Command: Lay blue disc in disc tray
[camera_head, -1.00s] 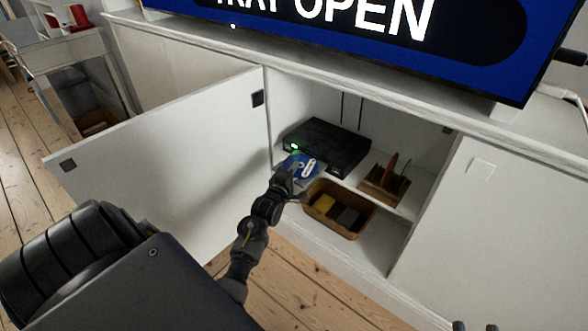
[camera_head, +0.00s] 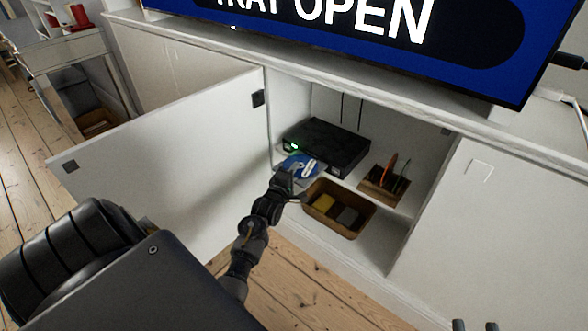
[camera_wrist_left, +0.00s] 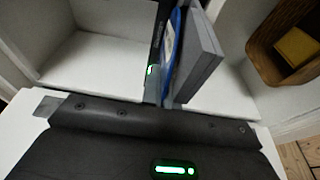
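The blue disc (camera_head: 301,164) with a white label lies over the pale disc tray (camera_head: 313,180) at the front of the black player (camera_head: 330,143). I cannot tell whether the disc sits fully down in it. My left gripper (camera_head: 286,178) is at the disc's near left edge. In the left wrist view the disc (camera_wrist_left: 171,45) shows as a thin blue strip beside a grey slab; whether the fingers still pinch it is unclear. My right gripper (camera_head: 475,326) shows only as two separated fingertips at the bottom edge.
The player stands in an open white cabinet, its door (camera_head: 170,165) swung out left. A brown box (camera_head: 337,228) with yellow and dark items sits just right of my left gripper. A wooden rack (camera_head: 384,190) stands further right. The screen (camera_head: 350,40) above reads "OPEN".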

